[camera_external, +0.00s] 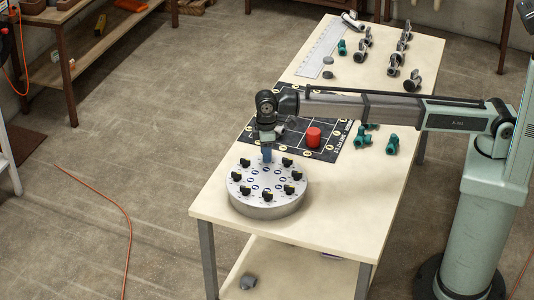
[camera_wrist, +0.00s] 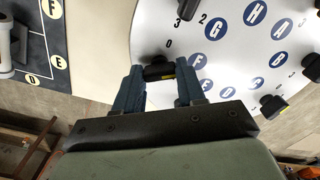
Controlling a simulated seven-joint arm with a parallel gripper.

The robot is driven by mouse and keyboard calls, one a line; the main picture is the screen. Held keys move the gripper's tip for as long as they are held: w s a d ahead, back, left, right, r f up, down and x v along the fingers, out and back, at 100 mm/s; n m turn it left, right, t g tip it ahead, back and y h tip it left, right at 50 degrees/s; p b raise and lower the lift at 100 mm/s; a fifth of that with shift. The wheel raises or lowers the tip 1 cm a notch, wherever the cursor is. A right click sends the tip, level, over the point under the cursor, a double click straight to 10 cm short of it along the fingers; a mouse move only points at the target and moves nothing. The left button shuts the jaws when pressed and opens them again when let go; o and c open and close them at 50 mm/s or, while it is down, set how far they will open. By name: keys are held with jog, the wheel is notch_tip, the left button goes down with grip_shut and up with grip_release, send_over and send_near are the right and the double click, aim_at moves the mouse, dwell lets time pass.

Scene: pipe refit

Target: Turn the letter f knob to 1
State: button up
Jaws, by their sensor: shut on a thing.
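A round grey-white dial plate (camera_external: 262,208) stands on the near end of the table, with black knobs around its rim and blue letter discs inside. It also fills the upper right of the wrist view (camera_wrist: 165,25). My gripper (camera_external: 266,156) reaches down at the plate's far edge. In the wrist view its two blue fingers (camera_wrist: 160,74) stand on either side of a black knob (camera_wrist: 157,71), shut on it. The blue disc beside this knob seems to read F (camera_wrist: 197,61). The numbers 0 and 3 show near the knob. The fingers partly hide the knob's surroundings.
Other knobs (camera_wrist: 271,106) stand close around the rim. A red cylinder (camera_external: 313,137) stands on a black lettered board (camera_external: 333,154) behind the plate. Green pipe fittings (camera_external: 392,144) lie right of the board.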

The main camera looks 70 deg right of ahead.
dwell(0.4)
jog(key=o, duration=1.1)
jog(key=shift+c, duration=0.2)
notch_tip(320, 180, up, 14)
jog(key=shift+f, duration=0.1)
